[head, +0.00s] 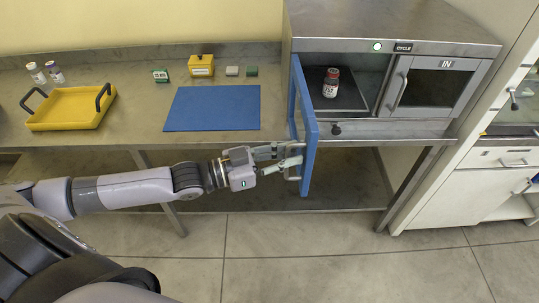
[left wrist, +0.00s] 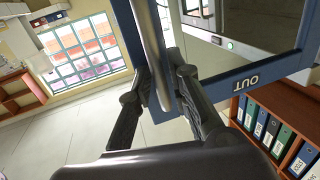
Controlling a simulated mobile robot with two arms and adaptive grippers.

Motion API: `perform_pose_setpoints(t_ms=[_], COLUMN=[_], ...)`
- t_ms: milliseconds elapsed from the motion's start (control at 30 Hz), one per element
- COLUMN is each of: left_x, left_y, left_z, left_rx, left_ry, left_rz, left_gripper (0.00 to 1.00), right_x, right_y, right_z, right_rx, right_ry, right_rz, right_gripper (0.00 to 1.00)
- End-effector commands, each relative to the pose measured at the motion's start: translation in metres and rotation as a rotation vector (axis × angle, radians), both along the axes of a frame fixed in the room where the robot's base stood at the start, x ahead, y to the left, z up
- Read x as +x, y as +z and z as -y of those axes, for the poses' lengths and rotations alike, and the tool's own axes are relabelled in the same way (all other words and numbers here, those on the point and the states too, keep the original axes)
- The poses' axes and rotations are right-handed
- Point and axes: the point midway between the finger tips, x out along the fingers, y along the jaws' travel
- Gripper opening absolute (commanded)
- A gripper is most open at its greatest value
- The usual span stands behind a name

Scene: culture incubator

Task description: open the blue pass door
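The blue pass door (head: 308,130) is swung out from the left side of the steel pass box, standing roughly square to its front. In the left wrist view its blue frame (left wrist: 245,80) carries the label OUT. The door's grey bar handle (left wrist: 152,45) is on its outer face, facing my left arm. My left gripper (head: 296,154) is at the handle, with one finger on each side of the bar. The left wrist view shows the fingers (left wrist: 164,75) apart, with some space beside the bar; contact is unclear. My right gripper is in neither view.
The pass box chamber holds a red-capped bottle (head: 331,83). A second door (head: 431,90) marked IN is shut. On the bench are a blue mat (head: 212,108), a yellow tray (head: 70,113), a yellow box (head: 201,66) and two vials (head: 37,73). A bench leg (head: 410,185) stands right of the door.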

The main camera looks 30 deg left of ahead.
Motion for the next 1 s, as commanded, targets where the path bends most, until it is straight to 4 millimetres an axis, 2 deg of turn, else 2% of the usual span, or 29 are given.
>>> perform_pose_setpoints(t_ms=[500,1000], left_x=[-0.045,-0.077], left_y=[-0.002,-0.002], left_z=[-0.045,-0.077], left_rx=[0.004,0.004], left_ry=[-0.001,-0.005], left_rz=[-0.007,-0.007], left_gripper=[0.18,0.18], right_x=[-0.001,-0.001], right_y=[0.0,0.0], right_z=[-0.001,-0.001], right_rx=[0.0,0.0], right_ry=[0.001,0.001], right_rz=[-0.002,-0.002], right_gripper=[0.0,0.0])
